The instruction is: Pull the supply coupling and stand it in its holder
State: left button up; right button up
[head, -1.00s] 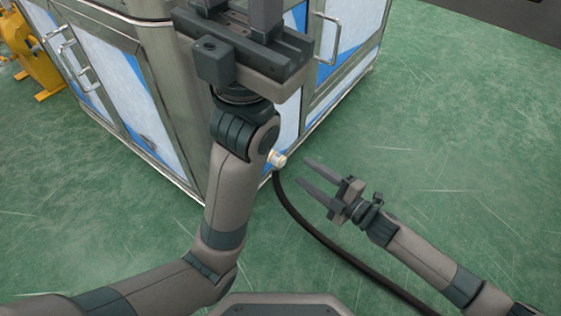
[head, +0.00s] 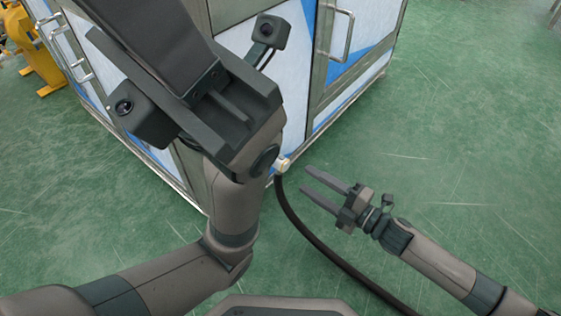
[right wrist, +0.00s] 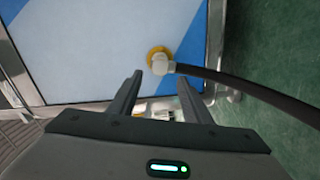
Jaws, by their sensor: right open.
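The supply coupling, a pale elbow fitting (head: 283,165) on a dark hose (head: 315,243), sits at the cabinet's lower side in the head view, partly behind my left arm. In the right wrist view the coupling (right wrist: 161,66) is seated at a yellow ring (right wrist: 157,52) on the panel. My right gripper (head: 305,179) is open and empty, its fingers pointing at the coupling from the right with a small gap. In the right wrist view the coupling appears just beyond and between the fingertips (right wrist: 160,77). My left gripper (head: 190,90) is raised before the cabinet; its fingertips are not clear. I cannot make out the holder.
The metal cabinet (head: 355,72) with blue and white panels and bar handles fills the back. Yellow equipment (head: 35,60) stands at far left. The hose curves across the green floor below my right arm. The floor on the right is clear.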

aim_at(287, 166)
jog(key=shift+a, duration=0.1)
jog(key=b+x, duration=0.1)
jog(key=x, duration=0.5)
jog(key=shift+w+a+r, duration=0.1)
jog(key=shift+w+a, duration=0.05)
jog(key=shift+w, duration=0.05)
jog(key=shift+w+a, duration=0.4)
jog(key=shift+a, duration=0.15)
jog(key=shift+w+a, duration=0.25)
jog(key=shift+a, duration=0.1)
jog(key=shift+p, duration=0.3)
